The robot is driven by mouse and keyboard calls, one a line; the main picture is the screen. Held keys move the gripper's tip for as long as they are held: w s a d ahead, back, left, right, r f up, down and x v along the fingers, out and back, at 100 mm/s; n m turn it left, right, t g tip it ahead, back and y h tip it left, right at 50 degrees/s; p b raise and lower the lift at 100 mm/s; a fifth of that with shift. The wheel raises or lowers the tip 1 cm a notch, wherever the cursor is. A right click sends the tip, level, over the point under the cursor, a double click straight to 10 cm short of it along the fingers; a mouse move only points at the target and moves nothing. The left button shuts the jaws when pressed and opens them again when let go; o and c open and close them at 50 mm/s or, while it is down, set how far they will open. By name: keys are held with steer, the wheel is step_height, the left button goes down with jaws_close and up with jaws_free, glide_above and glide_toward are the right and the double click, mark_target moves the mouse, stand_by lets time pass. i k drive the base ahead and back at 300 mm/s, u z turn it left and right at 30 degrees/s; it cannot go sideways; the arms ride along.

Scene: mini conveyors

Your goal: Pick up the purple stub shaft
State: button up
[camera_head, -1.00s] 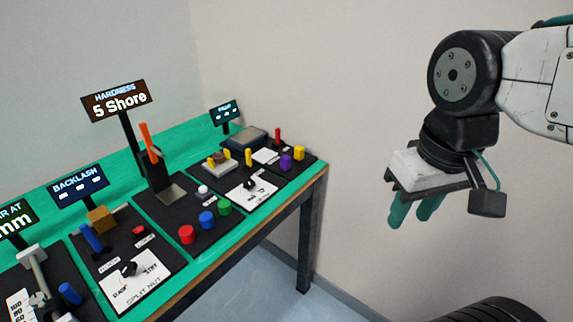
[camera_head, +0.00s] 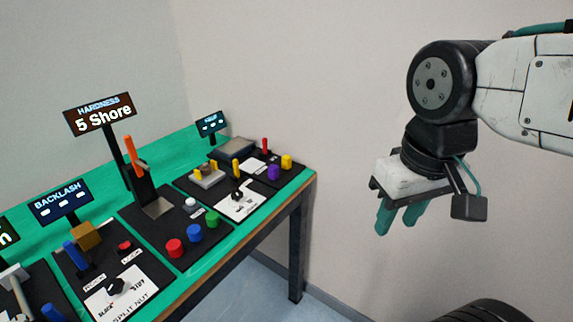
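The purple stub shaft (camera_head: 273,172) is a short purple cylinder standing upright on the black panel at the far right end of the table. A yellow piece stands to its right and a red one behind it. My gripper (camera_head: 398,217) hangs in the air to the right of the table, fingers pointing down. Its two green fingers are apart with nothing between them. It is well clear of the purple shaft.
The green-topped table (camera_head: 228,243) carries several black panels. Red (camera_head: 174,248), blue (camera_head: 195,233) and green (camera_head: 212,219) cylinders stand near its front edge. The hardness display (camera_head: 100,115) and an orange lever (camera_head: 134,155) rise above it. A wall stands behind.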

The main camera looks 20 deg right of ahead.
mark_target(273, 170)
steer(key=k, duration=0.6)
steer(key=u, duration=0.75)
steer(key=i, duration=1.25)
steer(key=z, duration=0.2)
